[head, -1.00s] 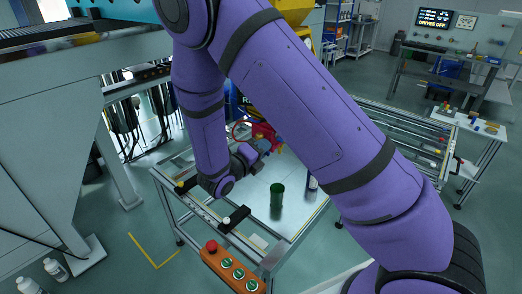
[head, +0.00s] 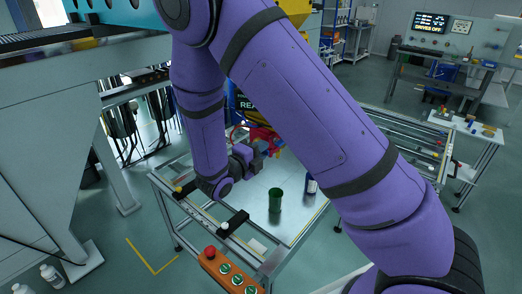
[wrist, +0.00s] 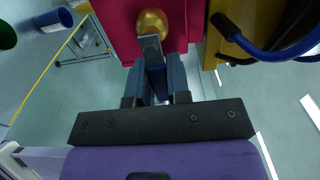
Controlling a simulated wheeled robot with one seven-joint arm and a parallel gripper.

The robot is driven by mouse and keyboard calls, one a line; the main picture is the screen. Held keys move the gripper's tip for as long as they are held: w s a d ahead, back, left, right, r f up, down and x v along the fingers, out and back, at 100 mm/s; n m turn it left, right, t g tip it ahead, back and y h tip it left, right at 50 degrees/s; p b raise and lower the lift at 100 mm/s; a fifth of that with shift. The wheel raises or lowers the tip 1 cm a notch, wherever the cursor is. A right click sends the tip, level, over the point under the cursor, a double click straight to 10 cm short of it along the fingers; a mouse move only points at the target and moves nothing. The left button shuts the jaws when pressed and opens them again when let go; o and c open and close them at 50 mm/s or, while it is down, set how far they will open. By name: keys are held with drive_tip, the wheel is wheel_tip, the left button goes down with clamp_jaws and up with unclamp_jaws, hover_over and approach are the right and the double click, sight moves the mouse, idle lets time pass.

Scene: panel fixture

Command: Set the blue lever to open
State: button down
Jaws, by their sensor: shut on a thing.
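The blue lever (wrist: 155,76) shows in the wrist view between my gripper's fingers, most of it covered by them. It joins a grey piece below a gold, rounded valve part (wrist: 151,22) on a red body (wrist: 112,28). My gripper (wrist: 158,72) is shut on the lever. In the head view my gripper (head: 256,148) is beside the red fixture (head: 266,140) at the back of the bench; the lever cannot be made out there. No open or shut marking on the valve can be read.
A yellow part (wrist: 232,42) with a blue hose (wrist: 270,50) is close on the right in the wrist view. A green cylinder (head: 275,201) and a blue-labelled bottle (head: 311,185) stand on the bench. An orange button box (head: 230,272) is at the front edge.

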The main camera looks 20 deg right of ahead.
drive_tip(key=c, duration=1.1)
unclamp_jaws()
drive_tip(key=v, duration=1)
drive_tip(key=shift+s+a, duration=0.15)
drive_tip(key=shift+a, duration=0.2)
drive_tip(key=shift+r, duration=0.1)
